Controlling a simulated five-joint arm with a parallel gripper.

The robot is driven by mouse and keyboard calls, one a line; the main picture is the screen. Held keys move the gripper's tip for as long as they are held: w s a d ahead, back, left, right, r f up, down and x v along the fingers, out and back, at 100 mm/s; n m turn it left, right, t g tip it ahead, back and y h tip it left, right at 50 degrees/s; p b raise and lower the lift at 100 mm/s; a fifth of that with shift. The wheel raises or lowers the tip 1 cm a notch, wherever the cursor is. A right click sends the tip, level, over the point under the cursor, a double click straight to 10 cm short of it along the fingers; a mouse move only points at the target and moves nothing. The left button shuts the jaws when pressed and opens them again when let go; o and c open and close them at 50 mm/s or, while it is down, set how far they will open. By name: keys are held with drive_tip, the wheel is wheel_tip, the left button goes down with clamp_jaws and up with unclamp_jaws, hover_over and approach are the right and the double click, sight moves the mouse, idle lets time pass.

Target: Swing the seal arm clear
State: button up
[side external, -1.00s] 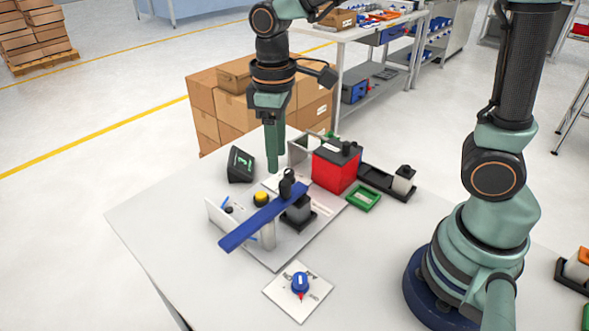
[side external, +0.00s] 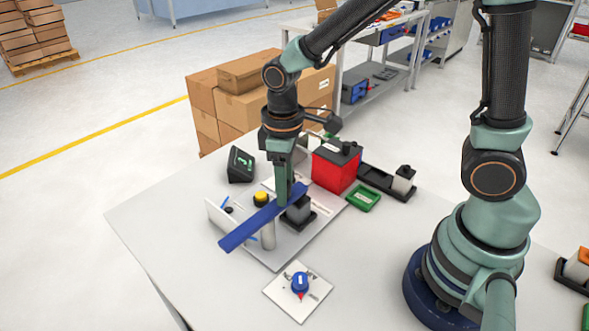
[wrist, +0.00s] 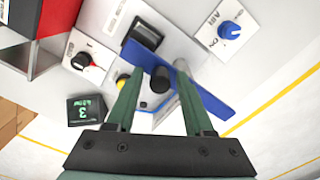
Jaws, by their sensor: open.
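The seal arm is a blue bar (side external: 249,223) lying slantwise over a grey plate, held on a pale post (side external: 268,236). It also shows in the wrist view (wrist: 208,94). In the wrist view my gripper (wrist: 157,76) is open, with a finger on each side of the knob and gaps visible. I cannot tell whether the fingertips touch the bar.
A yellow button (side external: 261,198) and a grey block in a black holder (side external: 299,209) sit close to the bar. A red box (side external: 336,169), a green tray (side external: 362,198) and a black display (side external: 240,165) stand behind. A blue dial (side external: 300,284) is in front. The table's left is clear.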

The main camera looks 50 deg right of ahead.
drive_tip(key=c, duration=0.7)
drive_tip(key=shift+w, duration=0.1)
drive_tip(key=shift+w+a, duration=0.1)
drive_tip(key=shift+w, duration=0.55)
drive_tip(key=shift+w+a, duration=0.25)
drive_tip(key=shift+w, duration=0.35)
